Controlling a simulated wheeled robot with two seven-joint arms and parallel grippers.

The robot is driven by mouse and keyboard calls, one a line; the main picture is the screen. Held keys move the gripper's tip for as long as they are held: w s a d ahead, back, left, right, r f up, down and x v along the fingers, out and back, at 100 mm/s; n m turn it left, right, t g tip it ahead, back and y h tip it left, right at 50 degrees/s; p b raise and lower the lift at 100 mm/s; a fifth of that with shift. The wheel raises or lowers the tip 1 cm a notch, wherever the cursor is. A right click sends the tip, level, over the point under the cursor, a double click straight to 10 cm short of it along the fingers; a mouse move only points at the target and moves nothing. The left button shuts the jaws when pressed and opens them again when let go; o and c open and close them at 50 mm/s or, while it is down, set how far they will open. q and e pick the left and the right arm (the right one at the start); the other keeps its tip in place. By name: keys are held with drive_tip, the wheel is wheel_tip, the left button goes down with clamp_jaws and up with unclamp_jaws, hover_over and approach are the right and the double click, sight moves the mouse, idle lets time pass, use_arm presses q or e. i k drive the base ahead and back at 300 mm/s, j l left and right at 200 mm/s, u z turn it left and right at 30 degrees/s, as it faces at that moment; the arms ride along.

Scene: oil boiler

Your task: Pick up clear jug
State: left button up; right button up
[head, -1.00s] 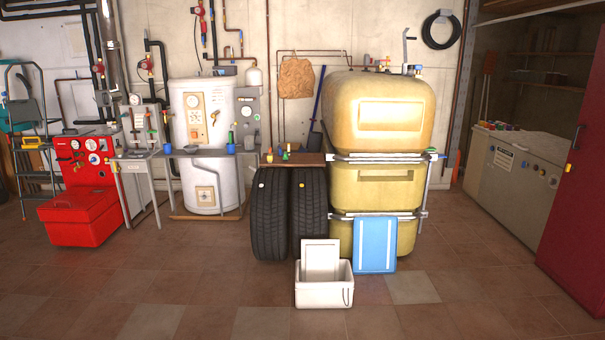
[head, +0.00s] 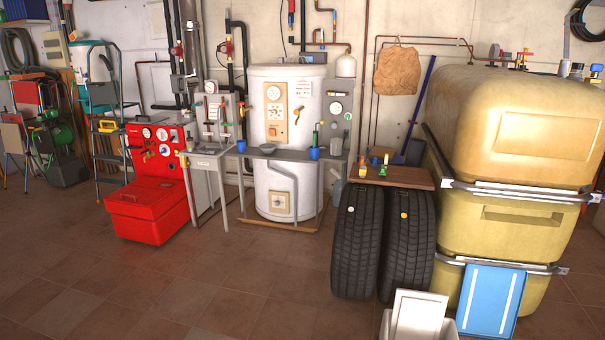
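I cannot make out a clear jug in the head view. Small items stand on the narrow grey bench (head: 283,155) in front of the white boiler tank (head: 268,190). They include a blue cup (head: 241,146) at its left and another blue cup (head: 314,153) with a green item near its right end. A wooden board (head: 405,177) on two tyres carries small orange and green items (head: 384,166). These are too small to tell in detail. Neither of my grippers is in view.
Two black tyres (head: 357,243) stand left of the large yellow oil tank (head: 515,215). A white box with a lid (head: 418,316) and a blue panel (head: 491,300) are in front. A red boiler (head: 152,190) and a stepladder (head: 104,130) are at left. The tiled floor (head: 235,285) is clear at left and centre.

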sight(336, 148)
drive_tip(key=i+u, duration=0.25)
drive_tip(key=i, duration=0.45)
drive_tip(key=i+u, duration=0.25)
drive_tip(key=i, duration=0.45)
drive_tip(key=i+l+u, duration=0.25)
drive_tip(key=i, duration=0.45)
drive_tip(key=i+z, duration=0.2)
drive_tip(key=i, duration=0.3)
drive_tip(key=i+j+z, duration=0.2)
drive_tip(key=i, duration=0.3)
drive_tip(key=i+j+z, duration=0.2)
drive_tip(key=i, duration=0.25)
drive_tip(key=i+j+z, duration=0.2)
drive_tip(key=i, duration=0.3)
drive_tip(key=i+l+z, duration=0.1)
drive_tip(key=i+z, duration=0.8)
drive_tip(key=z, duration=0.15)
